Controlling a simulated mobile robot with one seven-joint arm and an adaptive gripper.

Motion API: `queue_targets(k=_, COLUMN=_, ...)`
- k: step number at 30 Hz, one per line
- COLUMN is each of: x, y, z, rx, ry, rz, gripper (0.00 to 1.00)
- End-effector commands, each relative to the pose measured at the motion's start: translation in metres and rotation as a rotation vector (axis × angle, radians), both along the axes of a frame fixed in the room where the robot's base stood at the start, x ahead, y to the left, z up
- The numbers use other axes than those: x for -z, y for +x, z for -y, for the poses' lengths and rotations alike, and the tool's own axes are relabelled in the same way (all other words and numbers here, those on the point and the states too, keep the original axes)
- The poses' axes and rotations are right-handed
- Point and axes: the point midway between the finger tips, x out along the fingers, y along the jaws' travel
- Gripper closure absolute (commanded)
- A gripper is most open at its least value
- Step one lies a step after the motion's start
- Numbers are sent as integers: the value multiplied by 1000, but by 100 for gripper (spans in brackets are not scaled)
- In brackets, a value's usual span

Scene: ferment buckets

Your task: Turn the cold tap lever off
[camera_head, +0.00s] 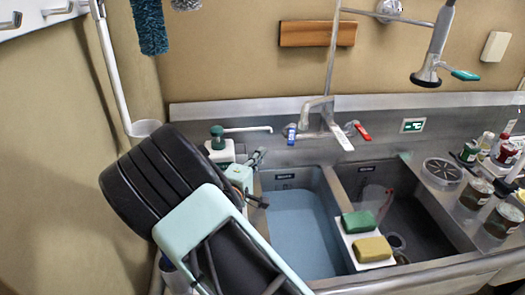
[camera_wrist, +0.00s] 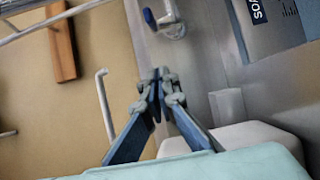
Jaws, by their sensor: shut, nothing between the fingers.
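The cold tap lever (camera_head: 291,134) is blue and sits on the left side of the steel tap (camera_head: 318,113) on the sink's back wall. It also shows near the top of the wrist view (camera_wrist: 150,18). The red lever (camera_head: 362,132) is on the tap's right side. My gripper (camera_head: 261,153) is left of the blue lever and a little lower in the head view, apart from it. In the wrist view its fingertips (camera_wrist: 163,74) are together and empty, pointing toward the lever. I cannot tell whether water runs from the spout.
A white soap bottle with a green pump (camera_head: 218,143) stands close beside my gripper, its long spout reaching right. The left basin (camera_head: 300,225) holds bluish water. A green sponge (camera_head: 358,221) and yellow sponge (camera_head: 372,249) lie on the divider. Jars (camera_head: 475,193) stand at right.

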Motion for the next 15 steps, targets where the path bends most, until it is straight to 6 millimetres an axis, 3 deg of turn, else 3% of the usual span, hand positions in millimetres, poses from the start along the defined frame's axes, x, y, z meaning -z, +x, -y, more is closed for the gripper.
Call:
queue_targets(k=10, x=-1, y=72, z=24, rx=1, ry=1, rz=0, gripper=100)
queue_targets(k=15, x=-2, y=69, z=49, rx=1, ry=-1, rz=-1, gripper=100)
